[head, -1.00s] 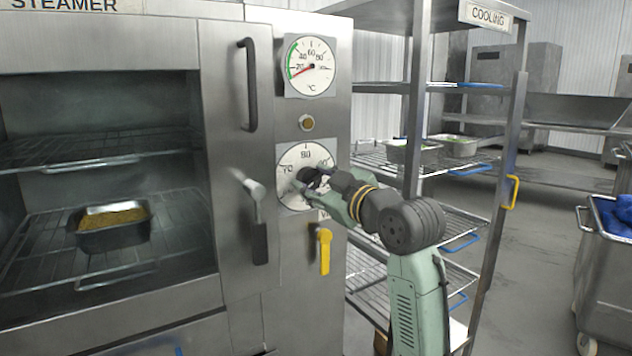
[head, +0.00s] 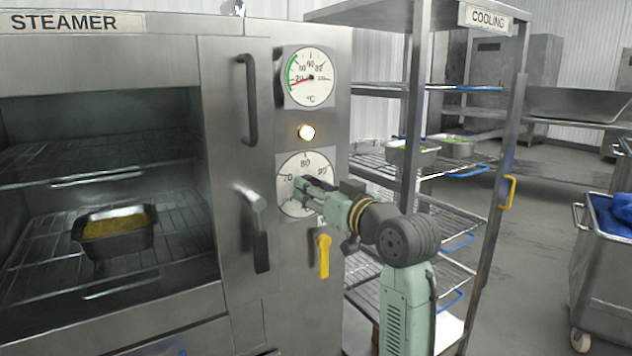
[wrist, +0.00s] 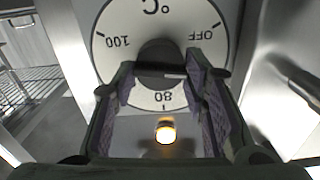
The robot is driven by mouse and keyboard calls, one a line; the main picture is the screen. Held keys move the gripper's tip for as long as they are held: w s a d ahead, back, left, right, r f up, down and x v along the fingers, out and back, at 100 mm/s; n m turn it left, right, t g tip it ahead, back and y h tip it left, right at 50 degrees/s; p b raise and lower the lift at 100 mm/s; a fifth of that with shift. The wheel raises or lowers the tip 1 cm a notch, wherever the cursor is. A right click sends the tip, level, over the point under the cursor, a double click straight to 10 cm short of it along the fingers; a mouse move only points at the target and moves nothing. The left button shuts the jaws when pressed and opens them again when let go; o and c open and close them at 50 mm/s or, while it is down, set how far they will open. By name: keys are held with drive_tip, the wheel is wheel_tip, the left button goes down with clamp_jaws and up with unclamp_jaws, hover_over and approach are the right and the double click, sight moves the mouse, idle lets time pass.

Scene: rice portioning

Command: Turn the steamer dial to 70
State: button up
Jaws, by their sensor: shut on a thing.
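The steamer dial (head: 318,168) is a round white face on the steamer's right panel, below the lamp; 70, 80 and 90 show on it in the head view. In the wrist view the dial (wrist: 112,62) appears upside down, with 80, 100 and OFF readable. Its dark knob (wrist: 158,50) sits at the centre. My gripper (head: 304,187) is shut on the knob, one finger on each side, as the wrist view (wrist: 160,84) also shows. A light line on the knob points right there, towards a part of the scale hidden by a finger.
The amber lamp (head: 306,132) above the dial is lit. The thermometer (head: 309,85) needle points near 20. A yellow handle (head: 324,256) hangs just below the dial. The steamer's door handle (head: 251,100) is to the left, the cooling rack (head: 409,120) to the right.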

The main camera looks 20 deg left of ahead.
drive_tip(key=shift+r+m+p, duration=0.1)
drive_tip(key=shift+m+p, duration=1.05)
drive_tip(key=shift+m, duration=0.75)
drive_tip(key=o, duration=1.1)
drive_tip(key=shift+o, duration=0.2)
drive_tip(key=v, duration=1.2)
